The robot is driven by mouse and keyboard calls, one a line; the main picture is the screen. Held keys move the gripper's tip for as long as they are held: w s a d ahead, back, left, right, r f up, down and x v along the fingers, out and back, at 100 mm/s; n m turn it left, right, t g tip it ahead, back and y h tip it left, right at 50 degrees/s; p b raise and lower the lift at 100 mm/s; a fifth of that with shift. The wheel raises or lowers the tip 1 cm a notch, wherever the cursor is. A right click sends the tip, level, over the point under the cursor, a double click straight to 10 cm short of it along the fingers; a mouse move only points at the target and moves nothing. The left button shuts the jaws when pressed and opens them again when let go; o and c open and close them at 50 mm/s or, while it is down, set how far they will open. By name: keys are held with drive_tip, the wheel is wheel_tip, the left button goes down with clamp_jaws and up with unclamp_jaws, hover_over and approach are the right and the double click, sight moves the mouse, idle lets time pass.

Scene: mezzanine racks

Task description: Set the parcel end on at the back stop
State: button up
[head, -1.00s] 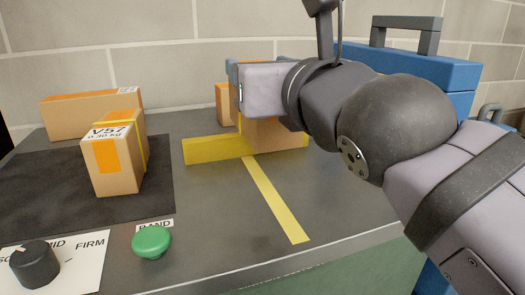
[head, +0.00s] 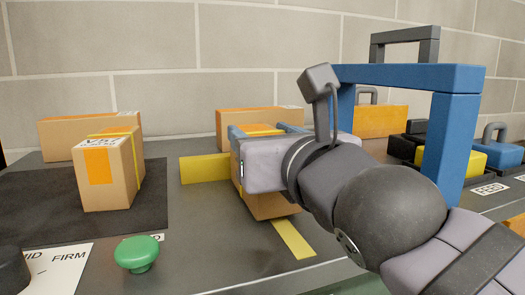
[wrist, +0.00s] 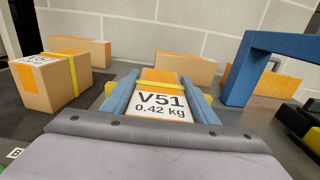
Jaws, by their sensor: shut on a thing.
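The parcel is a brown carton (head: 268,208) with orange tape. In the wrist view its labelled face (wrist: 160,104) reads V51, 0.42 kg. My gripper (head: 262,131) is shut on it, with a blue finger on each side. The back stop is a low yellow bar (head: 204,168) on the grey bench. The parcel stands in front of the bar in the head view and hides its right part. A gap between parcel and bar, or under the parcel, cannot be judged, as my wrist covers much of it.
Another parcel, V57 (head: 108,170), stands on a dark mat (head: 40,205) at left. More cartons (head: 262,117) lie along the wall. A blue frame (head: 452,140) rises at right beside a yellow block (head: 495,154). A green button (head: 137,254) is in front. A yellow floor strip (head: 294,240) runs forward.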

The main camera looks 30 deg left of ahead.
drive_tip(key=shift+f, duration=0.2)
drive_tip(key=shift+f, duration=0.15)
drive_tip(key=o, duration=1.4)
drive_tip(key=d+b, duration=0.1)
drive_tip(key=b, duration=0.2)
drive_tip(key=shift+s+f, duration=0.1)
drive_tip(key=shift+s, duration=0.3)
drive_tip(key=b+v, duration=0.2)
drive_tip(key=b, duration=0.1)
drive_tip(key=shift+f, duration=0.1)
drive_tip(key=b+v, duration=0.2)
drive_tip(key=v, duration=0.1)
drive_tip(key=b+v, duration=0.2)
drive_tip(key=b, duration=0.1)
drive_tip(key=b+v, duration=0.3)
drive_tip(key=shift+s+d+r, duration=0.2)
drive_tip(key=shift+s+r, duration=0.1)
drive_tip(key=shift+r, duration=0.05)
